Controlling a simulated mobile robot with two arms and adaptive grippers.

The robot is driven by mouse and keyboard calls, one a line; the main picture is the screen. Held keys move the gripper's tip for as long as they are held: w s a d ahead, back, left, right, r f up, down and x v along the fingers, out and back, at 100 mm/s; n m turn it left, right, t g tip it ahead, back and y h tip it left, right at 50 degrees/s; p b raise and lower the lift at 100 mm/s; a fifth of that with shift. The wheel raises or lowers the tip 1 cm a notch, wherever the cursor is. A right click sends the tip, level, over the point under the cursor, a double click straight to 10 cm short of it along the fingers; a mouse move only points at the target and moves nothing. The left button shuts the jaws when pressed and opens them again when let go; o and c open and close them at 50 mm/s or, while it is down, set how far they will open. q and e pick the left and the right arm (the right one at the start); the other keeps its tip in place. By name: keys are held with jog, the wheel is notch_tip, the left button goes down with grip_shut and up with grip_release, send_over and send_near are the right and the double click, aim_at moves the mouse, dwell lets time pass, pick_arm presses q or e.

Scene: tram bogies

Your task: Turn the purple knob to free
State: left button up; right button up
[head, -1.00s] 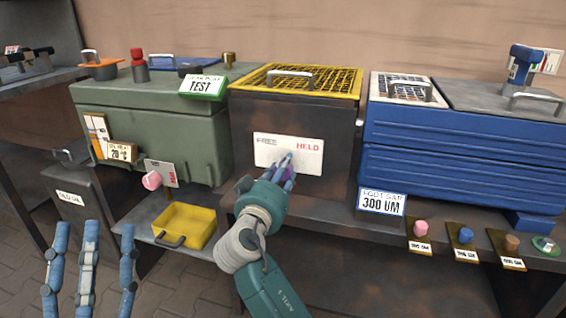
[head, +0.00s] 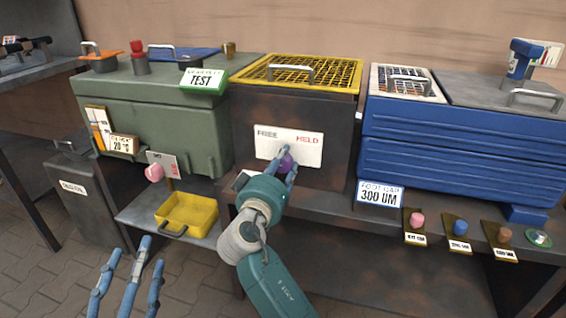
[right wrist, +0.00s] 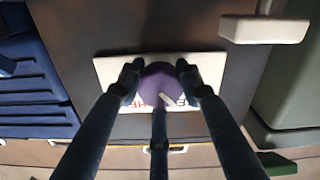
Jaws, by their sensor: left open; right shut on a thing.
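The purple knob (head: 287,164) sits on a white plate (head: 262,147) marked FREE on the left and HELD on the right. The plate is on the front of the dark box with the yellow mesh top. My right gripper (head: 286,158) is shut on the knob, with its fingers around it. The right wrist view, upside down, shows the knob (right wrist: 160,85) between my right fingers. A pale mark on the knob lies at its lower side there, between the partly hidden labels. My left gripper (head: 128,275) is open and empty at the lower left, away from everything.
A green box (head: 160,125) with a pink knob (head: 154,173) below it stands on the left. A yellow tray (head: 188,212) is on the lower shelf. A blue box (head: 455,150) stands on the right, above several small knobs on brown plates.

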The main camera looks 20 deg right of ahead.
jog(key=o, duration=1.1)
jog(key=shift+f, duration=0.4)
jog(key=shift+o, duration=0.3)
jog(key=shift+r, duration=0.25)
